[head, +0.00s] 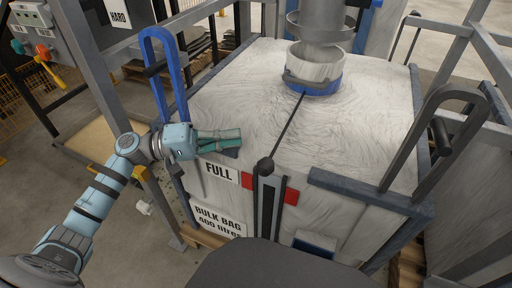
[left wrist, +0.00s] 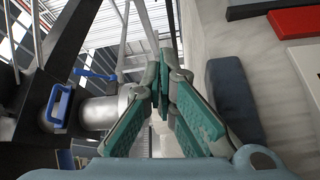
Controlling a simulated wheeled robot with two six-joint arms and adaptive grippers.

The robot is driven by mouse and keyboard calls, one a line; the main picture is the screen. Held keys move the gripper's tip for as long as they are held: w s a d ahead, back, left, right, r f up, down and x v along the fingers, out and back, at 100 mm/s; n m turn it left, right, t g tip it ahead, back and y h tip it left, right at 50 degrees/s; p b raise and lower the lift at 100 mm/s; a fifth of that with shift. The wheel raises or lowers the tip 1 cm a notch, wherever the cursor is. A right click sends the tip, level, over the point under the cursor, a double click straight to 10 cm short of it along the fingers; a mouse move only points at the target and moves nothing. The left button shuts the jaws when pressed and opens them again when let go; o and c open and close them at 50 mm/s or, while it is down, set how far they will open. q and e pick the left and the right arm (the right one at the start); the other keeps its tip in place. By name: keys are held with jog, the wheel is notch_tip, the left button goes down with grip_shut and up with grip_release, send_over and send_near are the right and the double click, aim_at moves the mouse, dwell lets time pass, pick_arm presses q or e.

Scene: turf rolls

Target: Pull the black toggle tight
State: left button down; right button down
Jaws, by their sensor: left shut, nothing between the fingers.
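A black ball-shaped toggle (head: 266,165) sits at the end of a thin dark cord or rod (head: 287,128). This runs down across the pale bulk bag (head: 225,90) from the blue collar (head: 316,87) under the metal spout (head: 320,30). The toggle rests near the bag's front edge, above a dark slotted upright. My left gripper (head: 238,138) is shut and empty, with teal finger pads, over the bag's front-left edge. It is left of the toggle and apart from it. In the left wrist view its fingers (left wrist: 163,70) meet; I cannot make out the toggle there. My right gripper is not in view.
A blue loop handle (head: 165,75) stands at the left of the bag, a grey one (head: 440,135) at the right. A "FULL" label (head: 219,171) is below my left gripper. The bag's top is mostly clear.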

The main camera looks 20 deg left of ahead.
aim_at(265, 167)
pick_arm(q)
jog(key=x, duration=0.6)
jog(key=s, duration=0.1)
jog(key=s+d+b, duration=0.1)
jog(key=shift+s+f, duration=0.35)
jog(key=shift+s, duration=0.4)
jog(key=shift+d, duration=0.1)
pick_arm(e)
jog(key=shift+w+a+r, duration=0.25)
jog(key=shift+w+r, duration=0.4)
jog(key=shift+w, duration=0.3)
pick_arm(q)
jog(key=shift+s, duration=0.1)
